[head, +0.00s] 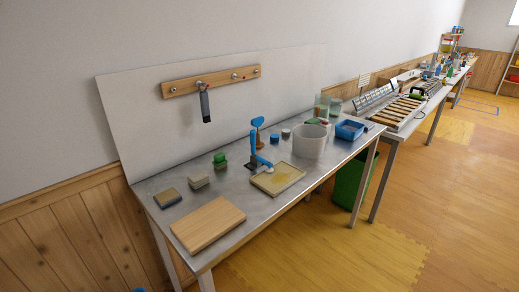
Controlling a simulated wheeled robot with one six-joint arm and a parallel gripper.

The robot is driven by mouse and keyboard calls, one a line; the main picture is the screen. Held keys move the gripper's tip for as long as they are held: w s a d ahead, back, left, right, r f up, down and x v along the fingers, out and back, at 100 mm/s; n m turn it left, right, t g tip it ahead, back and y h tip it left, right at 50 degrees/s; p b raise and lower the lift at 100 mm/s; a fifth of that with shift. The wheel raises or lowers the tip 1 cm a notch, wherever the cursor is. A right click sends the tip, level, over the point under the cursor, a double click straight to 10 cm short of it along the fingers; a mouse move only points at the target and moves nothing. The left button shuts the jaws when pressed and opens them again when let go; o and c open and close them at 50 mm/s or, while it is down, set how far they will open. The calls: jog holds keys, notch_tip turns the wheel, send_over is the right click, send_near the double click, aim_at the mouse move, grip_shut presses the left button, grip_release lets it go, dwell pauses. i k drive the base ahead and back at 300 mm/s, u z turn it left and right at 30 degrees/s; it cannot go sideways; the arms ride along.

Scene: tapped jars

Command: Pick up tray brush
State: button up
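I cannot tell for sure which object is the tray brush. A small green object (220,161), possibly a brush, stands on the grey metal table (235,215) behind a tray. A blue upright object (254,143) with a low blue arm stands beside the tray; its lower end reaches the tray's left edge. A dark grey long object (205,106) hangs from a wooden hook rail (211,81) on the back panel. The shallow tray (291,189) is beige with yellowish stains inside.
A wooden board (207,224), a sponge-like block (167,198) and a grey block (198,180) occupy the table's left part. A white bucket (310,143) and blue bin (349,130) stand right. A green bin (349,180) is below. Floor (410,235) in front is clear.

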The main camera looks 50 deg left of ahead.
aim_at(219, 161)
jog(key=u, duration=0.15)
jog(key=i, duration=1.35)
jog(key=u, duration=1.25)
jog(key=i, duration=0.85)
jog(key=u, duration=1.25)
jog(key=i, duration=0.7)
